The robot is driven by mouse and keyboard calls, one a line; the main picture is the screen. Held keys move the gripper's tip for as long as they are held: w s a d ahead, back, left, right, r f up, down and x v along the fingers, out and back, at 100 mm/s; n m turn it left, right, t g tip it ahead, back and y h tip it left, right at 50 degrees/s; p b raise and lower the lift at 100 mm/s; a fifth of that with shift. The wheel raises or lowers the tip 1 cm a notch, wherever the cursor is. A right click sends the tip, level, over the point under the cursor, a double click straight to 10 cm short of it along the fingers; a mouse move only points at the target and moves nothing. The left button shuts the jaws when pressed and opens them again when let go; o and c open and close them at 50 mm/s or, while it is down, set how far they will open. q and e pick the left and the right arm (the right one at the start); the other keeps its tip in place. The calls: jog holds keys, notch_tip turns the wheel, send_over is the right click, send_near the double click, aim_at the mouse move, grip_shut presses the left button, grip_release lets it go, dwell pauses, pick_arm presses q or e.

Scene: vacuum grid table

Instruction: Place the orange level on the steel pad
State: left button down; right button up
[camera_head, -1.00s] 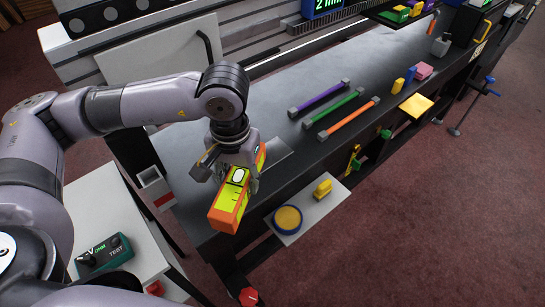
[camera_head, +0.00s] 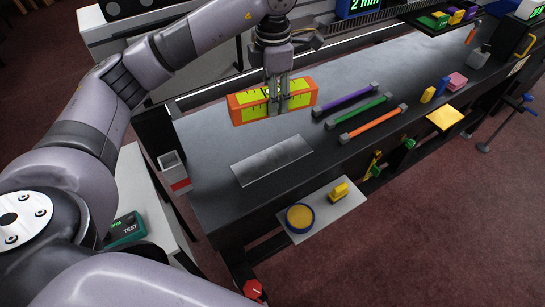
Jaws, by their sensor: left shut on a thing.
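The orange level (camera_head: 245,112) is a block with orange ends and yellow-green faces. My left gripper (camera_head: 276,105) is shut on its middle and its fingers cover part of it. The level looks held above the dark table, up and behind the steel pad; its exact height I cannot tell. The steel pad (camera_head: 271,160) is a flat grey rectangle lying on the table near the front edge, with nothing on it. My right gripper is not in view.
Purple, green (camera_head: 357,112) and orange bars with grey ends lie right of the level. A small shelf (camera_head: 338,214) with a yellow block and a round blue-yellow item juts from the table's front. A grey-red box (camera_head: 175,173) stands at the left edge. The table around the pad is clear.

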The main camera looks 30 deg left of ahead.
pick_arm(q)
jog(key=shift+w+a+r+n, duration=0.15)
jog(key=shift+w+r+n, duration=0.15)
jog(key=shift+n, duration=0.6)
jog(key=shift+f, duration=0.4)
jog(key=p, duration=0.3)
send_over(272, 158)
notch_tip(272, 158, down, 14)
jog(key=shift+w+f, duration=0.1)
jog(key=shift+f, duration=0.8)
notch_tip(272, 158, down, 3)
jog(key=shift+f, duration=0.2)
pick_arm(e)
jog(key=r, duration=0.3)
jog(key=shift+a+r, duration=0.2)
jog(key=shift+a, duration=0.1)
pick_arm(q)
jog(key=shift+f, duration=0.15)
jog(key=c, duration=0.9)
grip_release()
jog(key=shift+c, duration=0.2)
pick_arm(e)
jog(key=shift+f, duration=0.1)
